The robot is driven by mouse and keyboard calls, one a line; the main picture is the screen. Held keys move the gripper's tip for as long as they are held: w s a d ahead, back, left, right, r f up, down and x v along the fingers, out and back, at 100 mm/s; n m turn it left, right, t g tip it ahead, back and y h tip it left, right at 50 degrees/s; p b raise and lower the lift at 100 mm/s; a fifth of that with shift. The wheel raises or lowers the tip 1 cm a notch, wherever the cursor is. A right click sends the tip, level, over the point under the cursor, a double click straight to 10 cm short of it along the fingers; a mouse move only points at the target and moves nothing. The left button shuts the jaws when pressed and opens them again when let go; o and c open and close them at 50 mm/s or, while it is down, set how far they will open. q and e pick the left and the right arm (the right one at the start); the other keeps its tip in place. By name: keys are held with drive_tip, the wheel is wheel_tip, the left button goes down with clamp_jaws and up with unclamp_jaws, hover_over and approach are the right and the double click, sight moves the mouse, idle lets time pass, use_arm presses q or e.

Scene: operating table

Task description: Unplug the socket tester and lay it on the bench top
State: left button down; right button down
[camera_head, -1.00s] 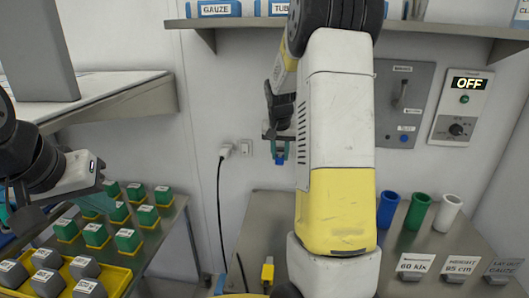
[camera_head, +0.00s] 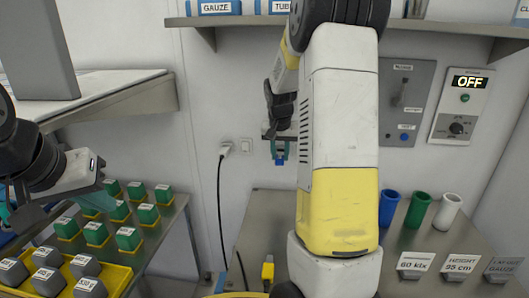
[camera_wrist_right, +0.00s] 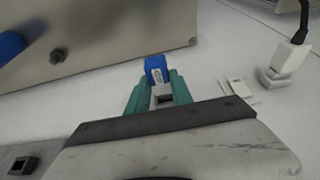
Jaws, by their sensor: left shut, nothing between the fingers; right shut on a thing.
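The socket tester, a small blue block with a pale label, shows in the right wrist view (camera_wrist_right: 157,69) between the teal fingers of my right gripper (camera_wrist_right: 158,92). In the head view, the tester (camera_head: 281,161) hangs at the tips of my right gripper (camera_head: 280,148), right of the wall outlet (camera_head: 246,146) and above the bench top (camera_head: 255,225). The outlet face also shows bare in the wrist view (camera_wrist_right: 238,88). My left gripper (camera_head: 102,190) is at the left, over the green blocks and clear of the tester; its fingertips are hard to make out.
A white plug (camera_head: 225,149) with a black cord sits left of the outlet. A yellow object (camera_head: 267,270) stands on the bench top. Blue (camera_head: 388,208), green and white cylinders stand at the right. A shelf (camera_head: 350,24) runs above. Bench top left of my right arm looks mostly clear.

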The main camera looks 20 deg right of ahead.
drive_tip(key=shift+s+a, duration=0.1)
drive_tip(key=shift+s, duration=0.05)
drive_tip(key=shift+s+a, duration=0.35)
drive_tip(key=shift+s, duration=0.35)
drive_tip(key=d+v, duration=0.1)
drive_tip(key=v, duration=0.6)
drive_tip(key=shift+a+r, duration=0.4)
drive_tip(key=shift+r, duration=0.1)
idle(0.5)
